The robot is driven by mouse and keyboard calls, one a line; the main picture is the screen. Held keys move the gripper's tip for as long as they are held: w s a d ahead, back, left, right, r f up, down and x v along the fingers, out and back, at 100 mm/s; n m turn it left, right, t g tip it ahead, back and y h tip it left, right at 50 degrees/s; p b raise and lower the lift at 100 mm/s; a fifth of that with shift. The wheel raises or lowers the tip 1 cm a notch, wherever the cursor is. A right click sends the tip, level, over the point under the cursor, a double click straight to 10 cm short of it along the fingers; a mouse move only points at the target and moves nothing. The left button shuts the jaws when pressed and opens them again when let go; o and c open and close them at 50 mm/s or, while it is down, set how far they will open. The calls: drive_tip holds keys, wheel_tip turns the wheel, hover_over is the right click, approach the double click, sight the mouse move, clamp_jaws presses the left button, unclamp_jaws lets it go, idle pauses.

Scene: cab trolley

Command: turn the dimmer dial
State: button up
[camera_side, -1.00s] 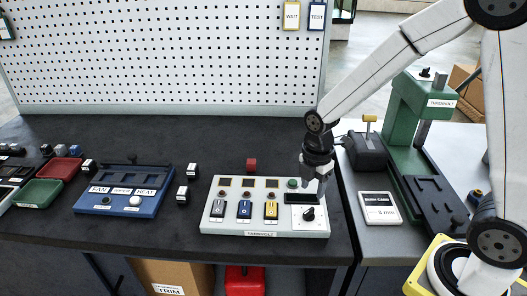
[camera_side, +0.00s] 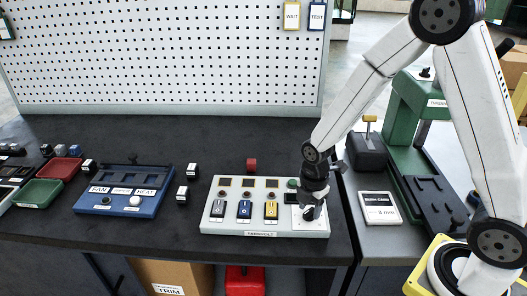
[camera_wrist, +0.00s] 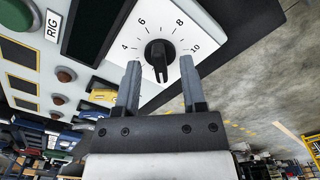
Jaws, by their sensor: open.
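The dimmer dial (camera_wrist: 159,52) is a black round knob on a white scale plate marked 4, 6, 8 and 10 in the wrist view. It sits on the white control panel (camera_side: 222,226), at its right end in the side view, where my gripper largely covers the dial. My gripper (camera_wrist: 159,75) is open, with one grey finger on each side of the dial's lower part in the wrist view. No contact between fingers and dial can be made out. In the side view my gripper (camera_side: 311,208) points down over the panel's right end.
The panel carries a green button (camera_side: 292,184), several red buttons and levers, including a yellow one (camera_side: 271,210). A blue box (camera_side: 120,205) with FAN and HEAT labels stands left. A green press (camera_side: 408,110) and a white labelled card (camera_side: 380,207) are right.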

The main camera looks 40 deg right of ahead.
drive_tip(key=shift+f, duration=0.25)
clamp_jaws()
